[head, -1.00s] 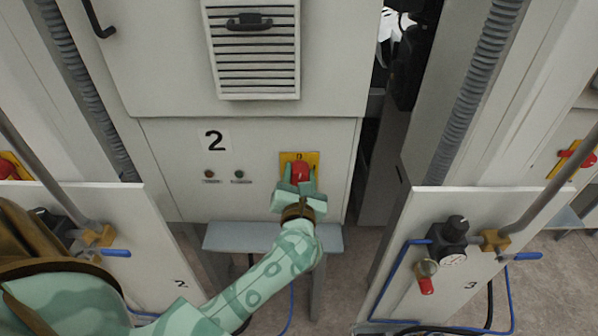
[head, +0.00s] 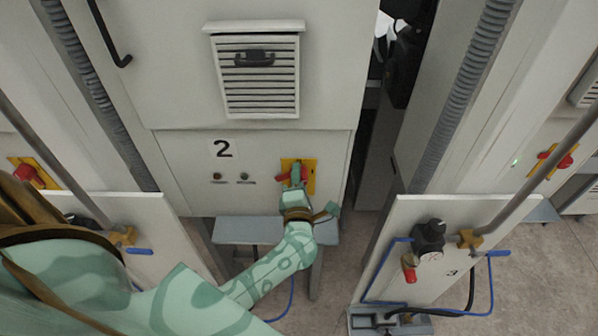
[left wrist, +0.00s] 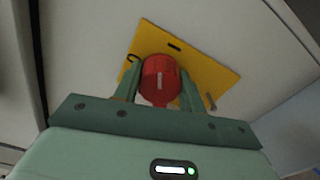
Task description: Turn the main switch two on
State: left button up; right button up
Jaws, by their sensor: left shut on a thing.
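The main switch two is a red rotary handle on a yellow plate (head: 312,176), at the right of the grey cabinet panel marked 2. My left gripper (head: 297,172) is at the switch, and its green fingers cover part of the red handle (head: 283,177). In the left wrist view the red handle (left wrist: 160,80) sits between the two fingers of the left gripper (left wrist: 158,92), which are shut on it. The yellow plate (left wrist: 205,75) shows tilted behind it. My right gripper is not in view.
Two small indicator buttons (head: 230,178) are left of the switch under the number 2. A grey step (head: 235,232) is below the panel. White side panels with valves (head: 430,238) stand at both sides. Other red switches (head: 563,160) show at the far right and far left.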

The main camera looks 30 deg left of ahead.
pick_arm(q)
jog(key=m+p, duration=0.1)
jog(key=m, duration=0.1)
jog(key=shift+r+m+p, duration=0.1)
jog(key=shift+m+p, duration=0.25)
jog(key=shift+m, duration=0.05)
jog(key=shift+m+p, duration=0.8)
jog(key=shift+m, duration=0.6)
jog(key=shift+f, duration=0.2)
jog(key=o, duration=1)
